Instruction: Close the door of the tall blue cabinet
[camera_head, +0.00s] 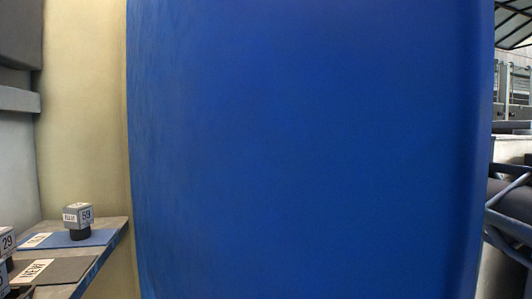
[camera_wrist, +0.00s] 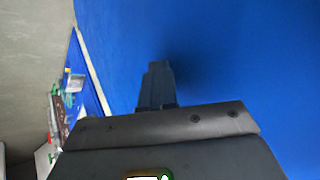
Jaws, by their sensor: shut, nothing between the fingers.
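A broad, plain blue surface of the tall blue cabinet (camera_head: 310,150) fills most of the head view. I cannot tell whether it is the door or a side panel, and no handle or seam shows. In the wrist view the blue surface (camera_wrist: 230,60) fills the upper middle and right. My gripper (camera_wrist: 158,68) is shut and empty, its fingers pointing toward the blue surface. A dark shadow lies on the blue beside the fingertips. They are very close to it; I cannot tell whether they touch. My gripper does not show in the head view.
At the lower left of the head view a table holds a blue mat (camera_head: 50,241), a grey mat (camera_head: 70,270) and a grey block labelled 59 (camera_head: 78,214). A beige wall (camera_head: 85,110) stands behind. Blue rails (camera_head: 510,215) show beyond the right edge.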

